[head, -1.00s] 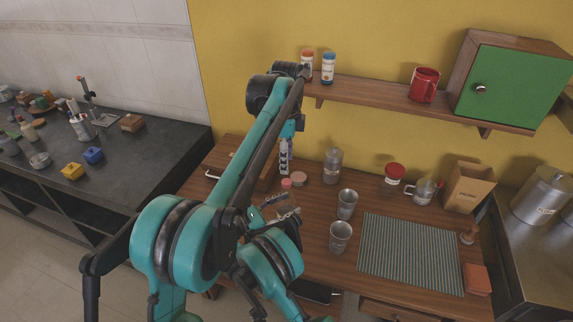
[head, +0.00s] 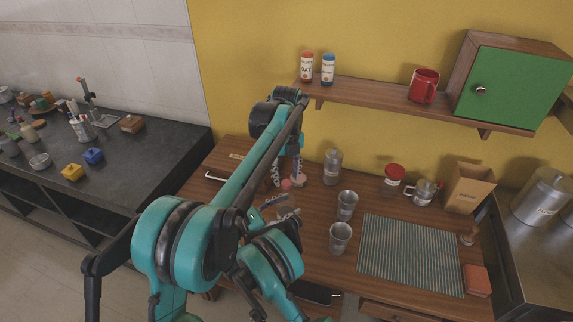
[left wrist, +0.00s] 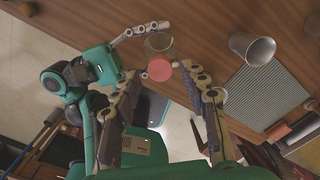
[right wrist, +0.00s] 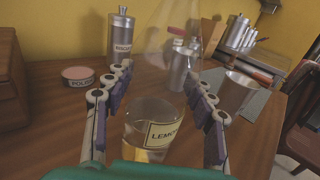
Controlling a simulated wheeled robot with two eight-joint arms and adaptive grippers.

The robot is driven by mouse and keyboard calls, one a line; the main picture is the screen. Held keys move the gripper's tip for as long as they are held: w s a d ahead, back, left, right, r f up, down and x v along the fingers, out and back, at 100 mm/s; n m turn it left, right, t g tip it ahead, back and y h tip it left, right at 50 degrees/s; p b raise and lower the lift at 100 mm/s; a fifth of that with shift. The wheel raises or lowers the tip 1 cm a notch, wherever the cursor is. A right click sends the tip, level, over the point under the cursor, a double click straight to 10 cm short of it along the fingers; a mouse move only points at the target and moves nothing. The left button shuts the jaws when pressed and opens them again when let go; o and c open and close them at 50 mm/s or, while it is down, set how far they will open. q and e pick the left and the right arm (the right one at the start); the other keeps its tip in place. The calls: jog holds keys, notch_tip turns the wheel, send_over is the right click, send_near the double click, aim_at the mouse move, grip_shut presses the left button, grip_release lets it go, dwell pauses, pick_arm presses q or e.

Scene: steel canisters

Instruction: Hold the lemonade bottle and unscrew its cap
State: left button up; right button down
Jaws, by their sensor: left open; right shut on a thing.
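The lemonade bottle (right wrist: 165,133) is clear glass with a "LEMON…" label and pale liquid low inside. It stands between the fingers of my right gripper (right wrist: 163,78), which is shut on it. In the left wrist view, I look down on the bottle (left wrist: 158,44) and its round pink cap (left wrist: 159,70). My left gripper (left wrist: 161,72) is open, with one finger on each side of the cap; I cannot tell whether they touch it. In the head view, the pink cap (head: 286,184) shows below my left gripper (head: 286,174), and my arm hides most of the bottle.
A pink-lidded polish tin (right wrist: 78,77) and a steel canister (right wrist: 121,38) stand behind the bottle. Steel cups (head: 347,204) (head: 340,238) stand to its right, beside a striped mat (head: 408,254). A shelf (head: 400,98) hangs above the table.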

aim_at(286, 185)
pick_arm(q)
jog(key=shift+f, duration=1.1)
grip_shut()
